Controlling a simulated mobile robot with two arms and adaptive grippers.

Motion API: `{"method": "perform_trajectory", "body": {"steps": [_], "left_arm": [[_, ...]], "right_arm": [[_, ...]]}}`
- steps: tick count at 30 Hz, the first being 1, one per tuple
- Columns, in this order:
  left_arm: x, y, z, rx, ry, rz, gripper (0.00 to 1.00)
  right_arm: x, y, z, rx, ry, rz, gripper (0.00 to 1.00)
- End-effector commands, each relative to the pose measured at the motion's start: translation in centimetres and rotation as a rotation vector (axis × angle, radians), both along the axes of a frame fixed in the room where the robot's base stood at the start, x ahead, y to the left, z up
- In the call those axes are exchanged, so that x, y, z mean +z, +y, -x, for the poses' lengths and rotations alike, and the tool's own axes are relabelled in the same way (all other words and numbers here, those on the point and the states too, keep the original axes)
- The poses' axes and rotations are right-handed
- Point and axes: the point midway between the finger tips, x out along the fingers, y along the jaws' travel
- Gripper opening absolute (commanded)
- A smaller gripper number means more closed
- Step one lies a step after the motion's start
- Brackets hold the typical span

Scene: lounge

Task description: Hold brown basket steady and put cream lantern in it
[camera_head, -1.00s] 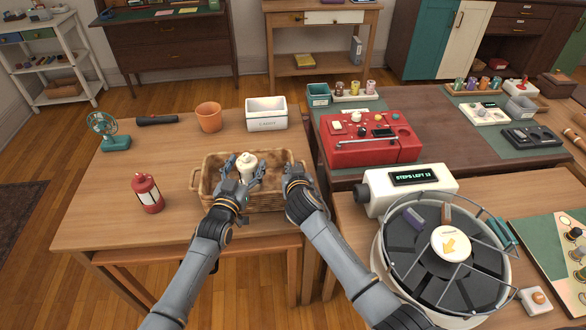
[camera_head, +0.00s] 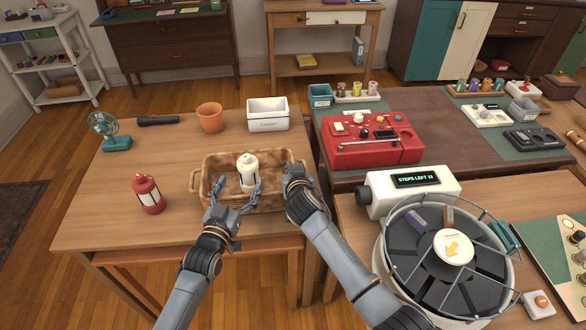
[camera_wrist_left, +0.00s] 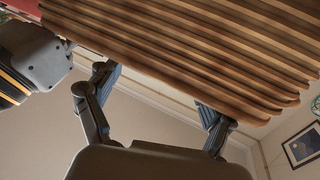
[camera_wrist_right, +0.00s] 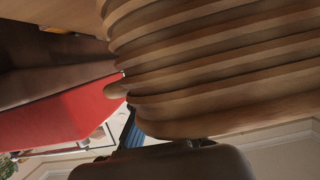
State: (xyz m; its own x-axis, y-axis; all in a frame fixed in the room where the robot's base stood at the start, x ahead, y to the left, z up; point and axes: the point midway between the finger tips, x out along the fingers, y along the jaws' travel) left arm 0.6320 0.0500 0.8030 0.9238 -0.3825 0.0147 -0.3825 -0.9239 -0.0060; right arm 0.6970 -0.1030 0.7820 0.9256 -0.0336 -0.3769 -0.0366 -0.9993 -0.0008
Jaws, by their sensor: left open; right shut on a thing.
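The brown basket (camera_head: 275,202) sits on the wooden table near its front right. The cream lantern (camera_head: 248,172) stands upright inside the basket, left of its middle. My left gripper (camera_head: 236,192) is open at the basket's near side, its fingers spread and apart from the lantern. In the left wrist view the open fingers (camera_wrist_left: 160,100) show below the slatted basket side (camera_wrist_left: 190,50). My right gripper (camera_head: 298,172) is shut on the basket's right end. In the right wrist view the basket's wall (camera_wrist_right: 220,70) fills much of the picture and hides most of the fingers.
A red lantern (camera_head: 148,194) stands left of the basket. A terracotta pot (camera_head: 209,117), a white box (camera_head: 267,115), a teal fan (camera_head: 110,132) and a dark flashlight (camera_head: 157,120) are behind. A red console (camera_head: 370,140) and a round carousel (camera_head: 440,265) stand to the right.

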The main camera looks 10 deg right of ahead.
Motion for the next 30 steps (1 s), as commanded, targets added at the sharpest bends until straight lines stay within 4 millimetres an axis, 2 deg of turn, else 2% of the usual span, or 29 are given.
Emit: {"method": "perform_trajectory", "body": {"steps": [5,14,15,18,19,30], "left_arm": [[0.41,0.41,1.0,0.0,-0.008,0.002,0.81],[0.59,0.46,1.09,0.001,-0.012,0.003,0.81],[0.6,0.45,1.08,0.001,-0.012,0.003,0.81],[0.62,0.45,1.07,0.001,-0.013,0.003,0.81],[0.63,0.45,1.07,0.001,-0.013,0.003,0.81],[0.67,0.43,1.05,0.0,-0.013,0.003,0.81]], "right_arm": [[-0.34,-0.03,0.16,-0.001,0.007,0.0,0.0],[-0.54,-0.04,0.25,-0.001,0.011,0.001,0.0],[-0.56,-0.04,0.26,-0.001,0.011,0.001,0.11],[-0.54,-0.04,0.26,-0.001,0.011,0.001,0.31],[-0.51,-0.04,0.24,-0.001,0.01,0.001,0.34],[-0.25,-0.02,0.46,-0.001,0.007,0.001,0.34]]}}
